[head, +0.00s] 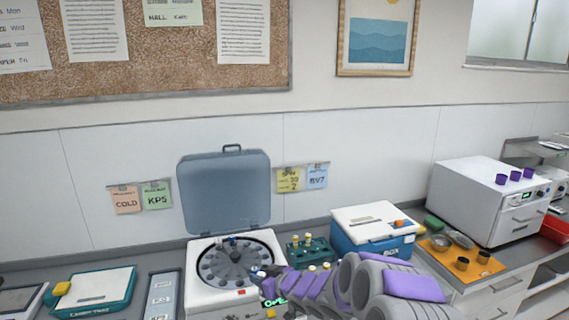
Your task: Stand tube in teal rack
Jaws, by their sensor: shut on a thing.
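The teal rack (322,257) stands on the counter between the open centrifuge and a blue-and-white box. Tubes with yellow or white caps stand in its back row. More yellow caps show at its front edge, partly behind my arm. My gripper (262,275) is at the front right rim of the centrifuge, left of the rack. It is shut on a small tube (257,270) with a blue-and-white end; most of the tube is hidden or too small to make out.
The white centrifuge (200,294) has its blue-grey lid (224,190) raised and its round rotor exposed. The blue box (372,241) with a white lid stands right of the rack. An orange mat (439,247) with bowls and cups lies farther right. A teal device (90,290) is at left.

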